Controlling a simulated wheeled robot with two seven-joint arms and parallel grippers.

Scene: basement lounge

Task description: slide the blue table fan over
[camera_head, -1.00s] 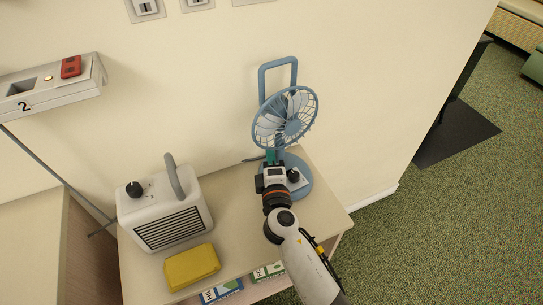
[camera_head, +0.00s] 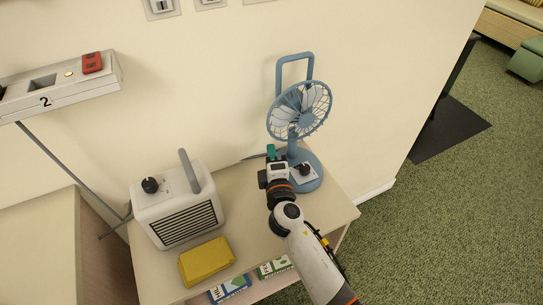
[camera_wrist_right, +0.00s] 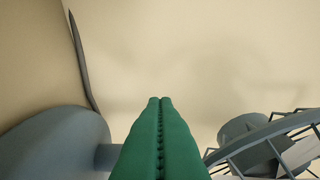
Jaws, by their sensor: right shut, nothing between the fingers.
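The blue table fan (camera_head: 300,111) stands upright on the light tabletop, close to the wall. It has a round caged head, a carrying loop on top and a round base (camera_head: 315,183) with a dark knob. My right gripper (camera_head: 271,152) is shut and empty, its green fingertips just left of the fan's stem. In the right wrist view the green fingers (camera_wrist_right: 160,135) are pressed together, with the fan's base (camera_wrist_right: 55,145) at left and its cage (camera_wrist_right: 265,140) at right. The fingers hide part of the stem there; I cannot tell whether they touch it. My left gripper is out of view.
A white heater (camera_head: 178,205) and a yellow box (camera_head: 206,262) stand left on the small table (camera_head: 240,215). A grey cable lies behind the fan. The wall is close behind; the table's right edge is near the fan's base. Boxes show below the front edge.

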